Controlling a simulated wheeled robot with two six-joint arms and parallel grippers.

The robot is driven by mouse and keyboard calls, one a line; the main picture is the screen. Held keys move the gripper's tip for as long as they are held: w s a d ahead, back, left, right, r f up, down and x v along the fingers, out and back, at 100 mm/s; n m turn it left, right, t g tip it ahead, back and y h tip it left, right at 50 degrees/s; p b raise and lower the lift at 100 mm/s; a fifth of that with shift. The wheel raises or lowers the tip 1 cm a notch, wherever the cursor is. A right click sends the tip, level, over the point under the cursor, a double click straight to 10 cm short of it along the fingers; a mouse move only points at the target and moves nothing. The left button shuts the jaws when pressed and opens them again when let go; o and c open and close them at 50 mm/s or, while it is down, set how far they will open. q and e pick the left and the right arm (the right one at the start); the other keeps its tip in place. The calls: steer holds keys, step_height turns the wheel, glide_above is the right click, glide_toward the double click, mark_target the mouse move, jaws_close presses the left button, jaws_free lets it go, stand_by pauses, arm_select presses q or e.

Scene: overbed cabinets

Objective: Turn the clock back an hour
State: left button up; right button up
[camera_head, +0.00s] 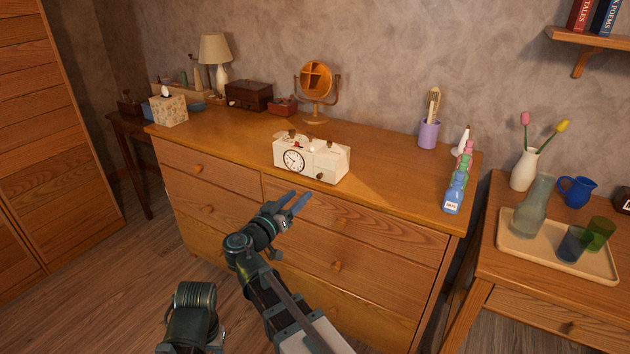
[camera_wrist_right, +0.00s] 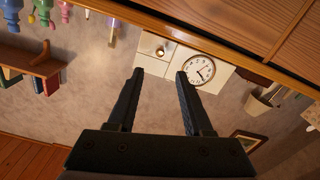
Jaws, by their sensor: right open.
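The white box-shaped clock (camera_head: 328,160) stands on the dresser near its front edge. Its round white dial (camera_head: 293,160) is on the left of its front, and a small dark knob (camera_head: 320,176) sits low to the right of the dial. The hands are too small to read surely. My right gripper (camera_head: 298,198) is open and empty, in front of and below the clock, apart from it. In the right wrist view, which is upside down, the knob (camera_wrist_right: 159,50) lies just beyond and between the open fingertips (camera_wrist_right: 159,74), with the dial (camera_wrist_right: 198,70) beside it. My left gripper is not in view.
The wooden dresser top (camera_head: 385,174) is clear on both sides of the clock. A round mirror (camera_head: 317,82) stands behind it. Several colored bottles (camera_head: 455,190) line the right end. A tray (camera_head: 558,243) with glassware is on the right table.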

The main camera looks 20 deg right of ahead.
mark_target(318, 177)
steer(key=x, duration=0.9)
steer(key=shift+w+d, duration=0.25)
jaws_close()
